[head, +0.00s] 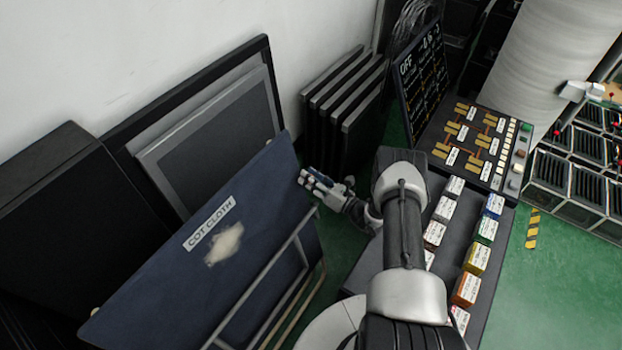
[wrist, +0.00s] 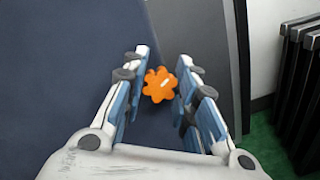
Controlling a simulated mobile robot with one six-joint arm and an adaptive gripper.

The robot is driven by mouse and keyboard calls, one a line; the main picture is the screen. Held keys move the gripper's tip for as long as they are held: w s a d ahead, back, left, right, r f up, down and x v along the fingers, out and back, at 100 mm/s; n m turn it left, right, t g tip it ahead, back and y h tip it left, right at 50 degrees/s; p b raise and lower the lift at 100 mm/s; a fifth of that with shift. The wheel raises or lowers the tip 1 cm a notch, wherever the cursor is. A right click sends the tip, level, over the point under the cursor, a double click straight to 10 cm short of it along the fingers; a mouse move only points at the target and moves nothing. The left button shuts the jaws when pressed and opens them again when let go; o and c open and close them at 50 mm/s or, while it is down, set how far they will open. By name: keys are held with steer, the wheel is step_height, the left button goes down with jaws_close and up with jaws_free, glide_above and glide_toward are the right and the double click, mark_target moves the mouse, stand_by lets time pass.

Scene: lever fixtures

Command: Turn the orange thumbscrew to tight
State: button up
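The orange thumbscrew (wrist: 157,87) is a small lobed knob with a short pale mark, seen in the wrist view at the edge of a dark blue panel (wrist: 70,60). My gripper (wrist: 164,75) is open, with its blue-padded fingers to the left and right of the knob in the picture. A gap shows on the left; the right finger looks close to the knob, and I cannot tell if it touches. In the head view my gripper (head: 312,183) is by the right edge of the blue panel labelled "COT CLOTH" (head: 262,205). The thumbscrew is not visible there.
A metal tube frame (head: 300,250) stands at the blue panel's lower right. Grey panels (head: 215,125) lean on the wall behind, with several dark upright panels (head: 345,100) beyond. A console (head: 465,150) with labelled blocks stands right of my arm. Green floor (head: 345,235) shows between.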

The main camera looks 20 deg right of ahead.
jaws_close()
steer(key=shift+m, duration=0.3)
steer(key=m+h, duration=0.1)
steer(key=m, duration=0.2)
steer(key=m+b, duration=0.1)
steer(key=m, duration=0.2)
steer(key=shift+h, duration=0.4)
steer(key=m+g+h, duration=0.1)
steer(key=m, duration=0.4)
steer(key=shift+m, duration=0.4)
steer(key=m, duration=0.3)
steer(key=m+g, duration=0.1)
steer(key=m, duration=0.2)
steer(key=shift+f+g+p, duration=0.1)
steer(key=shift+g+p, duration=0.2)
steer(key=m, duration=0.2)
steer(key=m+g, duration=0.1)
steer(key=m, duration=0.2)
steer(key=shift+f+g, duration=0.1)
steer(key=shift+g, duration=0.2)
